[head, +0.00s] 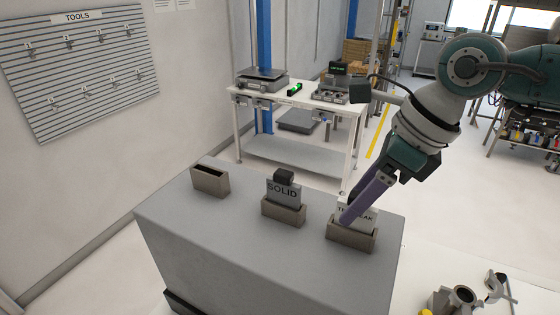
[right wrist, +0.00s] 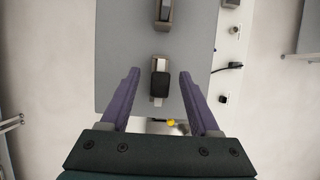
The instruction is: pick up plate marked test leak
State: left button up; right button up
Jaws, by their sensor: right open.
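The plate marked test leak (head: 366,218) stands upright in the rightmost holder (head: 352,235) on the grey cabinet top (head: 240,245). My right gripper's purple finger covers part of its lettering in the head view. In the right wrist view the plate's dark top knob (right wrist: 160,84) lies between and a little beyond the open fingers. My right gripper (right wrist: 159,75) is open, one finger on each side, with gaps to the knob; it also shows over the plate in the head view (head: 350,217). My left gripper is not in view.
A plate marked SOLID (head: 284,191) stands in the middle holder (head: 283,211). The left holder (head: 210,180) is empty. A white workbench (head: 300,100) with instruments stands behind. Metal fittings (head: 465,297) lie on a white surface at the lower right.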

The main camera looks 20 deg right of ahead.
jog(key=shift+c, duration=0.4)
grip_shut()
jog(key=shift+r, duration=0.15)
